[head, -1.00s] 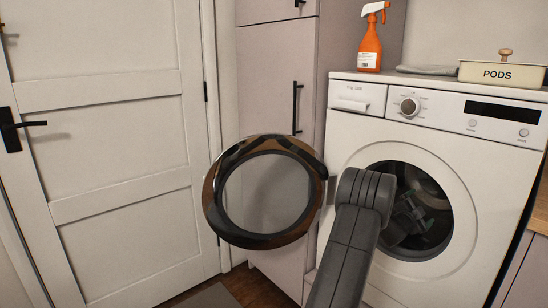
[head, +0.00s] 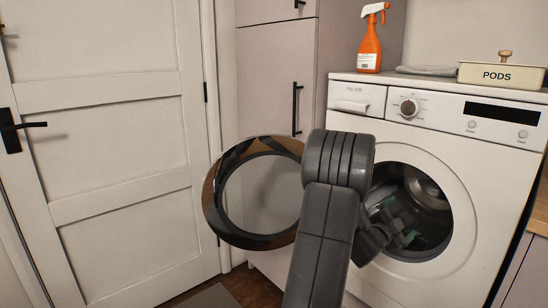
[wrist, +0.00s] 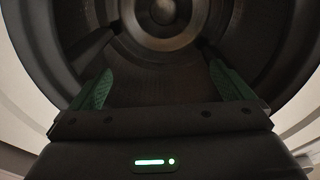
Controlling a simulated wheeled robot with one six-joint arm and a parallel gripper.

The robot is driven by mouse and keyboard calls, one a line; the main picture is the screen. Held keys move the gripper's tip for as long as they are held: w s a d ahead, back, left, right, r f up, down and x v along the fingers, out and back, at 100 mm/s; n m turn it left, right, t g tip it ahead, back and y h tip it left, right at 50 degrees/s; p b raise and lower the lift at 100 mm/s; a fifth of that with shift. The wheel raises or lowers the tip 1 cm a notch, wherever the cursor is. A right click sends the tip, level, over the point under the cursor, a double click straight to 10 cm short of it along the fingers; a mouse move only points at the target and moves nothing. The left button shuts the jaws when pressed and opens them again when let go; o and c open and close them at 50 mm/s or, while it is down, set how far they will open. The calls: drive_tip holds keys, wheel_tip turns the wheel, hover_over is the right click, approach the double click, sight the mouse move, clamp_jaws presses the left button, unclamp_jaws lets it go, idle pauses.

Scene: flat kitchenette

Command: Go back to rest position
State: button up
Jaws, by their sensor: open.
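My gripper (wrist: 162,90) shows in the wrist view with its two green finger pads wide apart and nothing between them. It points into the dark drum (wrist: 150,55), which looks empty in the part that shows. In the head view my gripper (head: 400,232) is at the mouth of the washing machine (head: 470,175), partly hidden behind my wrist. The round door (head: 216,215) of the machine stands open to the left. My arm passes in front of the door's right edge and the left side of the opening.
A tall cabinet (head: 270,90) stands left of the machine, behind the open door. A white room door (head: 120,150) is further left. An orange spray bottle (head: 369,48), a folded cloth (head: 426,70) and a PODS box (head: 500,75) are on the machine top.

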drive_tip(key=r+b+v, duration=0.1)
drive_tip(key=v, duration=0.7)
